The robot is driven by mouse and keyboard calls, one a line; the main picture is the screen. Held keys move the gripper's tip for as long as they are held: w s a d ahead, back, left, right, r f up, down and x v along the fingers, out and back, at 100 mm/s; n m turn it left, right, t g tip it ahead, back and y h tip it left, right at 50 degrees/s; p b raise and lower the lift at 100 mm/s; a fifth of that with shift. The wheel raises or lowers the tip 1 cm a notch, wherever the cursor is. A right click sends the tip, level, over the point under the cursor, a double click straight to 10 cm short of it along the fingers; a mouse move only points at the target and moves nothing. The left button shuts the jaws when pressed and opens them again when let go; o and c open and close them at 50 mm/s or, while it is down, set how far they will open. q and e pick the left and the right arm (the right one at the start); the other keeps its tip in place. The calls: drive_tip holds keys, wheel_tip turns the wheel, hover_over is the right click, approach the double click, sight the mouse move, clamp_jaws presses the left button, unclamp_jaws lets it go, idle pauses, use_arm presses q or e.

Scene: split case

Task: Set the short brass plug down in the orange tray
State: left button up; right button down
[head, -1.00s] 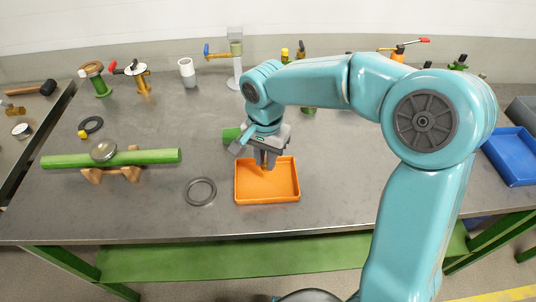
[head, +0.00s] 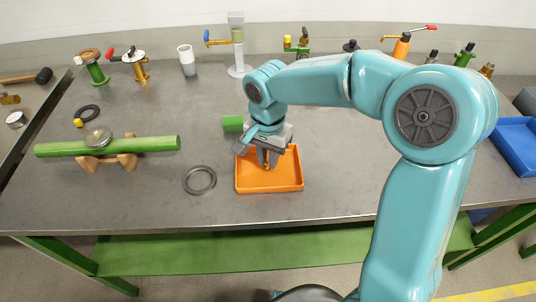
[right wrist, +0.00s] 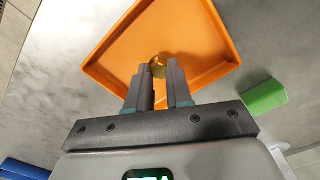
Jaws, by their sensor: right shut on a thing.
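The orange tray (head: 270,186) lies on the grey bench in the head view, and its floor and walls also show in the right wrist view (right wrist: 120,45). My right gripper (head: 267,164) is over the tray, pointing down. It is shut on the short brass plug (right wrist: 159,60), a small gold-coloured piece between the fingertips (right wrist: 159,72). The plug is mostly hidden by the fingers; it also shows small in the head view (head: 267,166). I cannot tell whether it touches the tray floor. My left gripper is not in view.
A green block (head: 233,123) is just behind the tray. A grey ring (head: 200,180) lies left of it. A green pipe (head: 60,149) rests on wooden supports further left. Several valves stand along the back. A blue tray (head: 518,145) is at the right.

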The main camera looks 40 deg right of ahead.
drive_tip(key=shift+f+b, duration=0.35)
drive_tip(key=shift+f, duration=0.15)
drive_tip(key=c, duration=0.9)
unclamp_jaws()
drive_tip(key=shift+c, duration=0.2)
drive_tip(key=shift+r, duration=0.1)
drive_tip(key=shift+r, duration=0.1)
wheel_tip(320, 180, up, 16)
drive_tip(key=p, duration=0.2)
drive_tip(key=shift+p, duration=0.35)
drive_tip(key=shift+r, duration=0.15)
